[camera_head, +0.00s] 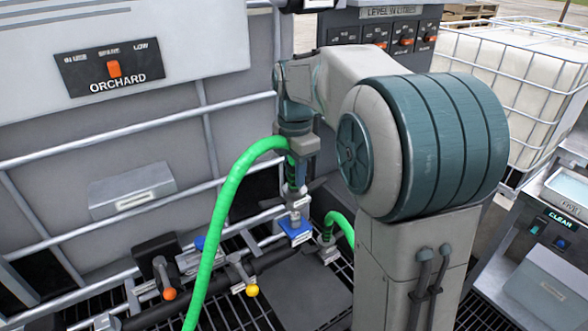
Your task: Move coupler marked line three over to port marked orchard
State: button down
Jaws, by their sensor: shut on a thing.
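My gripper (297,168) points down at the middle of the view and is shut on a coupler (297,196) at the end of a thick green hose. The hose (228,190) arches up to the left and falls to the bottom edge. The coupler stands upright just above a blue block (296,230) on the manifold; I cannot tell whether they touch. Small white labels there are too small to read. The ORCHARD panel (110,72), with an orange switch, is on the tank at upper left. I cannot tell which port is marked orchard.
Another green hose (342,226) ends in a fitting right of the coupler. Valves with an orange knob (169,293) and a yellow knob (252,290) sit on the dark pipe. Pale rails (140,225) cross the tank front. A caged white tank (510,65) stands at right.

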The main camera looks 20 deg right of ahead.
jog(key=shift+f+b, duration=2.15)
jog(key=shift+f, duration=1.3)
jog(key=c, duration=1.1)
grip_release()
notch_tip(320, 180, up, 14)
jog(key=shift+f, duration=0.1)
